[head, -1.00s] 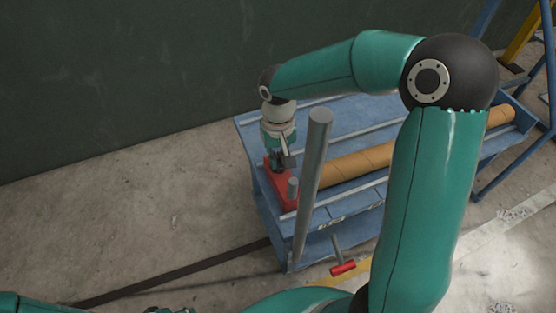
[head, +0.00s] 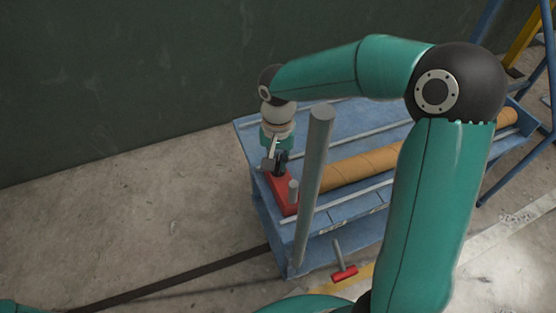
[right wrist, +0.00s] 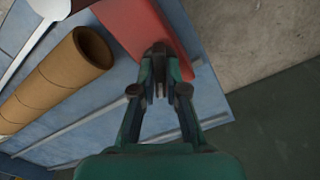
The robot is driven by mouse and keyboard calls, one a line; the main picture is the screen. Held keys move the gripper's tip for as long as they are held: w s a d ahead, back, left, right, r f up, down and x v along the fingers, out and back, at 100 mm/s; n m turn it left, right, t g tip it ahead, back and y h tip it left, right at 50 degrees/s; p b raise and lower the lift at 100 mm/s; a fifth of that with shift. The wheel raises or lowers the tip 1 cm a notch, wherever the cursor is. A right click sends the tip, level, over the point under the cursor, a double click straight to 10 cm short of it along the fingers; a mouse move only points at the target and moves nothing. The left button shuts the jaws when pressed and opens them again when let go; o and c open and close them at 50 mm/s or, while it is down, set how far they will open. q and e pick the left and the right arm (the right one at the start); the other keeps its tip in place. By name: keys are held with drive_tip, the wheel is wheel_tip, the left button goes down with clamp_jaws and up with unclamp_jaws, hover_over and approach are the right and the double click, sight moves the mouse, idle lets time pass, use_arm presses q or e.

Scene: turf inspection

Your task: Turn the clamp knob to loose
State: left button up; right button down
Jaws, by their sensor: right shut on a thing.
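The red clamp body (head: 284,196) lies on the left end of the blue bench, and it also shows in the right wrist view (right wrist: 137,22). My right gripper (head: 279,168) points down over its far end. In the right wrist view its fingers (right wrist: 160,55) are closed together over the red body, shut on the clamp knob. The knob itself is mostly hidden by the fingers, so I cannot tell its angle. My left gripper is out of view; only a bit of the left arm shows at the bottom left.
A tall grey post (head: 314,180) rises close beside the clamp, and a short grey cylinder (head: 293,190) stands near it. A brown tube (head: 362,164) lies along the blue bench (head: 350,215). A red-ended T-shaped piece (head: 344,273) is below.

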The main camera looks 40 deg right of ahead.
sight(278, 162)
drive_tip(key=shift+w+r, duration=0.1)
drive_tip(key=c, duration=1.2)
unclamp_jaws()
wheel_tip(278, 162, up, 12)
